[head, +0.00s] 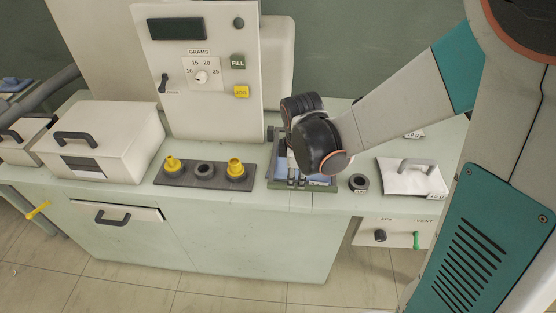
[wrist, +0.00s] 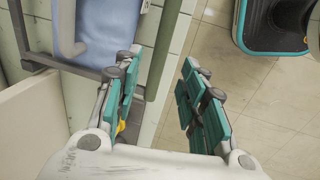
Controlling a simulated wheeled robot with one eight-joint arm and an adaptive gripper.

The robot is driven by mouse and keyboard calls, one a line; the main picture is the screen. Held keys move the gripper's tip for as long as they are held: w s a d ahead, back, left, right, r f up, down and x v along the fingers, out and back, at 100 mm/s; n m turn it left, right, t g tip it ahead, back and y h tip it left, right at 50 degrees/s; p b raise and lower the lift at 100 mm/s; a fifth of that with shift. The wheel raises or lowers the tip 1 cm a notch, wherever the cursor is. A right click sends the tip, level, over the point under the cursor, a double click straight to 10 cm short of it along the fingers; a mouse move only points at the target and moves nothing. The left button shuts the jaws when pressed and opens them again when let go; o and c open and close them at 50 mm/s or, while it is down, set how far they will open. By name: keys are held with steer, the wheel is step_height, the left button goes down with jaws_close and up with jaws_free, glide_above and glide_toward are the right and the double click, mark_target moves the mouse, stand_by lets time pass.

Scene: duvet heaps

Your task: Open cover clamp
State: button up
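A pale blue cover (wrist: 97,35) lies flat in a grey frame, at the left of the wrist view. A green bar (wrist: 166,45), which looks like the clamp's bar, runs along the cover's side. My gripper (wrist: 162,60) is open and empty, its teal fingers apart. In the wrist view the bar passes between the fingers; I cannot tell whether they reach down around it. In the head view the cover (head: 319,181) and its green-edged tray (head: 303,188) show beneath my wrist, which hides most of them and the fingers.
Left of the tray is a dark strip (head: 203,176) with yellow fittings. A dispenser (head: 195,70) stands behind it. A small black ring (head: 358,183) and a white handled pouch (head: 411,178) lie to the right. The counter's front edge is close, with open floor beyond.

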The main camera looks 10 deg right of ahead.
mark_target(296, 185)
steer(key=f, duration=0.2)
steer(key=f+b, duration=0.1)
steer(key=f, duration=0.1)
steer(key=w+f+b, duration=0.1)
steer(key=f, duration=0.1)
steer(key=shift+w+d+f, duration=0.1)
steer(key=shift+d+f, duration=0.1)
steer(key=shift+f, duration=0.05)
jaws_close()
